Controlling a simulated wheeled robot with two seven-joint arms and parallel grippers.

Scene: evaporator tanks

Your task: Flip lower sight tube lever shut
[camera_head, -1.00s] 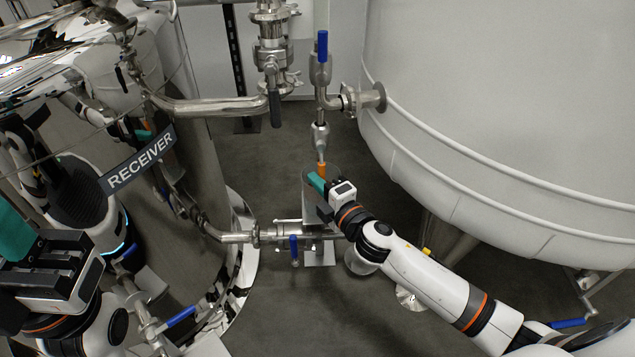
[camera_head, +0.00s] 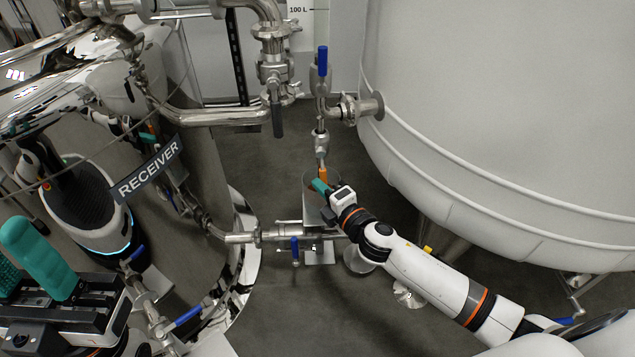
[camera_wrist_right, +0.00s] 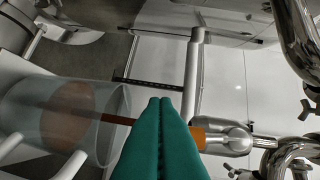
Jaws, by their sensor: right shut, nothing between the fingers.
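A blue lever handle (camera_head: 323,61) stands upright on the vertical sight-tube piping left of the big pale tank. Below it, an orange piece (camera_head: 323,174) hangs at the bottom of a metal fitting (camera_head: 321,142). I cannot tell which part is the lower lever. My right gripper (camera_head: 319,186) is shut and empty, its teal fingertips just beside the orange piece. In the right wrist view the shut fingers (camera_wrist_right: 160,102) overlap the left end of the orange piece (camera_wrist_right: 197,138); contact is unclear. My left gripper (camera_head: 22,250) is open and empty at the lower left.
A clear cylinder (camera_wrist_right: 118,98) with brown contents lies left of the fingers in the wrist view. The shiny receiver tank with its RECEIVER sign (camera_head: 150,168) stands left; the pale tank (camera_head: 500,120) fills the right. A horizontal pipe with a blue lever (camera_head: 295,248) runs below.

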